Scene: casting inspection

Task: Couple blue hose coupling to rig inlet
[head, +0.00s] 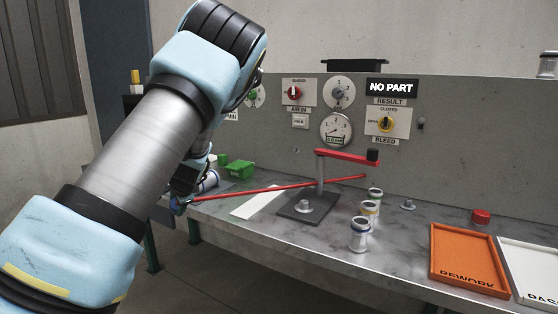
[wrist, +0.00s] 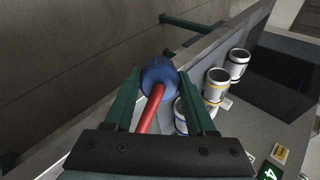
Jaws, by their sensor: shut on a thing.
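The blue hose coupling (wrist: 157,76) is between my gripper's green fingers (wrist: 160,100) in the wrist view, with the red hose (wrist: 149,110) running from it towards the camera. In the head view my gripper (head: 178,200) is at the left, off the bench's left end, partly hidden by my arm. A bit of blue shows there, and the red hose (head: 270,189) stretches right from it, past the clamp fixture. The clamp fixture (head: 306,207) has a red lever (head: 345,156) and a dark base. I cannot tell which fitting is the rig inlet.
Several banded castings stand on the bench (head: 240,232), with one at the front (head: 359,236); others show beside my fingers in the wrist view (wrist: 216,87). An orange rework tray (head: 468,284) and a white tray (head: 540,262) are right. The panel (head: 440,165) reads NO PART.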

